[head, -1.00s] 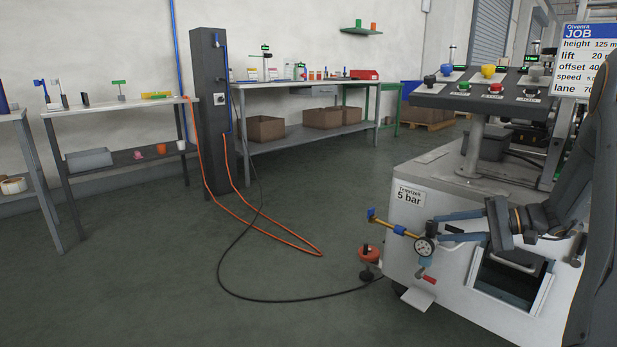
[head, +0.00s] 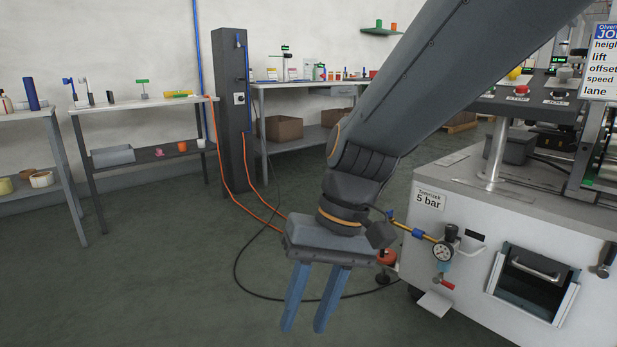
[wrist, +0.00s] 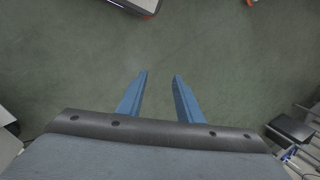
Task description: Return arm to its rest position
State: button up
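My gripper (head: 302,330) hangs from my arm in the middle of the head view, with its two blue fingers pointing down over the green floor. The fingers are apart and nothing is between them. The wrist view shows the same fingers of my gripper (wrist: 160,76) spread, with bare floor beyond. My arm comes in from the upper right and hides part of the far bench and of the machine's console.
A white machine (head: 455,265) with a pressure gauge (head: 443,251) and an open drawer (head: 535,275) stands right of my gripper. An orange hose (head: 228,185) and a black cable cross the floor behind. Shelves stand left; the left foreground floor is clear.

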jog(key=s+a+n+t+h, duration=0.1)
jog(key=s+n+t, duration=0.15)
jog(key=s, duration=0.65)
jog(key=d+r+m+h+p, duration=0.1)
jog(key=d+r+m+p, duration=0.1)
jog(key=d+r+p, duration=0.8)
jog(key=d+r+m+h+p, duration=0.1)
jog(key=d+r+m+p, duration=0.2)
jog(key=d+r+p, duration=0.7)
notch_tip(320, 180, up, 7)
jog(key=p, duration=1.6)
jog(key=shift+d+g, duration=0.25)
jog(key=shift+g, duration=0.1)
jog(key=shift+d+f+m, duration=0.1)
jog(key=shift+m, duration=0.25)
